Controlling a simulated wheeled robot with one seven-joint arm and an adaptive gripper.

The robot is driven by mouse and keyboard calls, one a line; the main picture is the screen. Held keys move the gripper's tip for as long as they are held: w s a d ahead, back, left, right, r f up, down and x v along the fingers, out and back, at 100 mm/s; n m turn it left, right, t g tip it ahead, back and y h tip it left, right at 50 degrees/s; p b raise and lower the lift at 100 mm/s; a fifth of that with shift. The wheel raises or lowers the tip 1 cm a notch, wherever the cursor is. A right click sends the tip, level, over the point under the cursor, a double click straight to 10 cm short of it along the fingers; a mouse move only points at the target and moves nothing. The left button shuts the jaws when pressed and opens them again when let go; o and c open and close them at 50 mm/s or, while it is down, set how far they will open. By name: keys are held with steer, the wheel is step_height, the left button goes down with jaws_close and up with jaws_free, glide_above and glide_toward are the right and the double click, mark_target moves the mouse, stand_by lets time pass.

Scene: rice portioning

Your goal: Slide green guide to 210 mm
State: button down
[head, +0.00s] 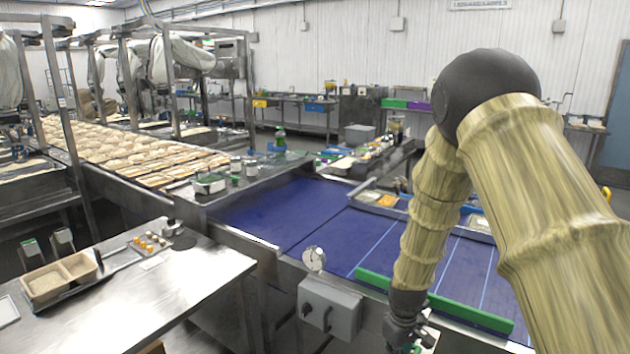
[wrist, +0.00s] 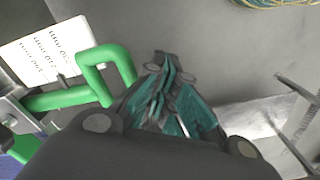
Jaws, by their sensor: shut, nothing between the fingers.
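The green guide (head: 470,313) is a long bar along the near edge of the blue conveyor belt in the head view; my arm crosses in front of part of it. In the wrist view its green looped handle (wrist: 100,58) stands left of my gripper. A white scale card (wrist: 38,50) with printed mm marks, turned upside down, lies behind the handle; I cannot tell which mark the guide lines up with. My gripper (wrist: 166,62) is shut and empty, its teal-padded fingers beside the handle and not around it. In the head view my gripper (head: 404,340) is low at the conveyor's near side.
The blue belt (head: 265,210) runs behind the guide. A grey control box (head: 330,308) and a round dial (head: 314,258) are on the conveyor's near side, left of my gripper. A steel table (head: 180,290) with rice containers (head: 60,278) stands at the left.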

step_height(320, 180, up, 8)
steer(key=s+a+p, duration=0.1)
steer(key=s+p, duration=0.1)
steer(key=p, duration=0.4)
steer(key=shift+s+a+p, duration=0.25)
steer(key=shift+a+p, duration=0.05)
steer(key=shift+a, duration=0.05)
stand_by(0.7)
steer(key=s+d+f+m+b, duration=0.1)
steer(key=s+f+b, duration=0.1)
steer(key=s+f, duration=0.6)
steer(key=s+d+f+m+b, duration=0.1)
steer(key=s+f+b, duration=0.1)
steer(key=s+f, duration=0.65)
steer(key=s+f+m+b, duration=0.1)
steer(key=s+f, duration=0.5)
steer(key=s, duration=0.3)
steer(key=s+d+f+m+b, duration=0.1)
steer(key=s+f+m+b, duration=0.1)
steer(key=s+f, duration=0.5)
steer(key=s, duration=0.3)
steer(key=shift+s+d+m, duration=0.25)
steer(key=shift+d+m, duration=0.05)
